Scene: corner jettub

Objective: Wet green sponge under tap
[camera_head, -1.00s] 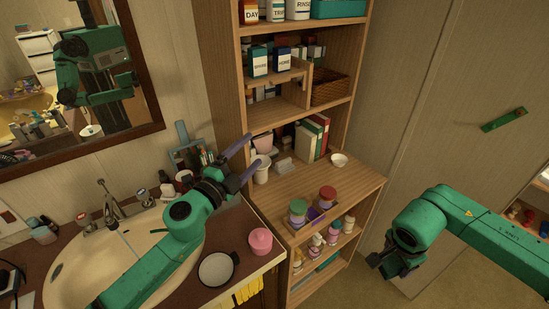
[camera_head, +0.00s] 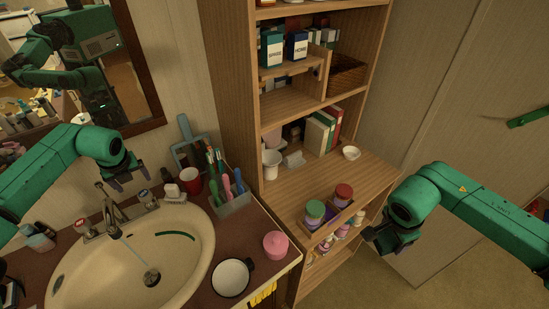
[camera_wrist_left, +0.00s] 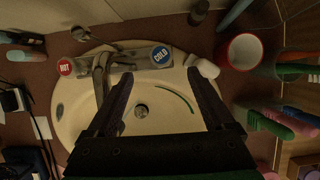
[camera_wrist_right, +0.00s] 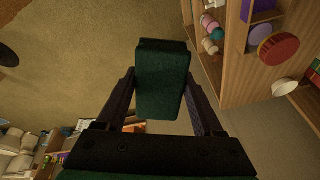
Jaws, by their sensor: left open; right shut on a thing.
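The green sponge (camera_wrist_right: 162,80) is clamped between the fingers of my right gripper (camera_wrist_right: 162,95). The tap (camera_head: 108,208) stands at the back of the cream sink (camera_head: 197,255), with hot (camera_wrist_left: 66,67) and cold (camera_wrist_left: 161,55) handles in the left wrist view. My left gripper (camera_head: 128,183) is open and empty above the tap area. A thin pale line runs from the spout to the drain; I cannot tell if it is water.
A toothbrush holder (camera_head: 232,203), red cup (camera_head: 190,180), pink jar (camera_head: 275,245) and white mug (camera_head: 231,277) stand right of the sink. The wooden shelf (camera_head: 360,171) with jars lies between the sink and my right gripper.

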